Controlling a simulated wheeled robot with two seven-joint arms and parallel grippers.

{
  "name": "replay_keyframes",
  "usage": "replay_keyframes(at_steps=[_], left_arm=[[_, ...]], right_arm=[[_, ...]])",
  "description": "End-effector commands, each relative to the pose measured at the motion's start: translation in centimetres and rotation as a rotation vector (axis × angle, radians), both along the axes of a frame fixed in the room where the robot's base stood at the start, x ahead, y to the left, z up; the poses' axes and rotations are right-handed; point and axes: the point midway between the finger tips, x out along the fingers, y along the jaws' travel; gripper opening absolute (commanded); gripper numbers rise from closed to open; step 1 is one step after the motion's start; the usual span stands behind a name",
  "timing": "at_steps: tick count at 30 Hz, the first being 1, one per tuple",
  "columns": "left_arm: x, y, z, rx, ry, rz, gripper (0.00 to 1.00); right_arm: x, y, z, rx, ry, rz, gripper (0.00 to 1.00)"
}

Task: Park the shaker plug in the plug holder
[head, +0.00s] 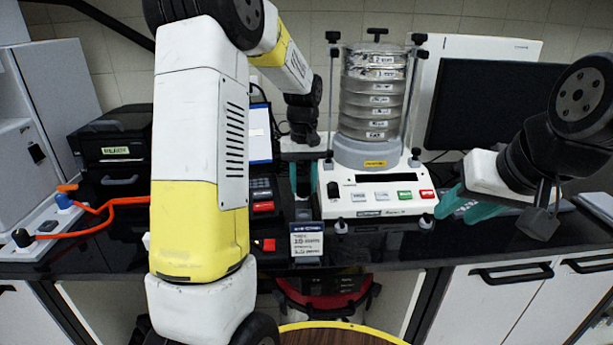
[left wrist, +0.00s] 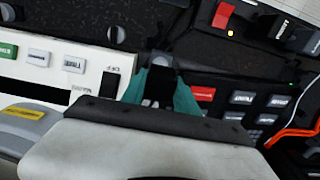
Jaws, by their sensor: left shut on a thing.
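My left gripper (head: 303,180) points down just left of the sieve shaker (head: 382,203). In the left wrist view, its teal fingers (left wrist: 160,90) are shut on a small dark thing (left wrist: 157,98), which looks like the shaker plug. It is largely hidden between the fingers, and I cannot tell whether it touches anything below. The plug holder cannot be clearly made out. My right gripper (head: 467,207) is open and empty, its teal fingers apart to the right of the shaker.
A keypad unit with a red button (left wrist: 204,94) is beside the left fingers. A black box with a red switch (head: 266,245) and a small sign (head: 307,242) are near the front edge. An orange cable (head: 100,209) lies left; a monitor (head: 480,105) stands right.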

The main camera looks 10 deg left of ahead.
Motion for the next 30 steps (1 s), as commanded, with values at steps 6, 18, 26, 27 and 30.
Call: replay_keyframes(at_steps=[6,18,26,27,30], left_arm=[[0.0,0.1,0.0,0.000,0.000,0.001,0.00],[0.0,0.1,-2.6,0.000,0.002,0.001,0.00],[0.0,0.1,-4.8,0.001,0.001,0.001,0.00],[0.0,0.1,-5.0,0.001,0.001,0.001,0.00],[0.0,0.1,-5.5,0.000,0.000,0.001,0.00]], right_arm=[[0.0,0.0,0.0,0.000,0.000,0.000,0.36],[0.0,0.0,0.0,0.000,0.000,0.000,0.36],[0.0,0.0,0.0,0.000,0.000,0.000,0.36],[0.0,0.0,0.0,0.000,0.000,0.000,0.36],[0.0,0.0,0.0,0.000,0.000,0.000,0.36]])
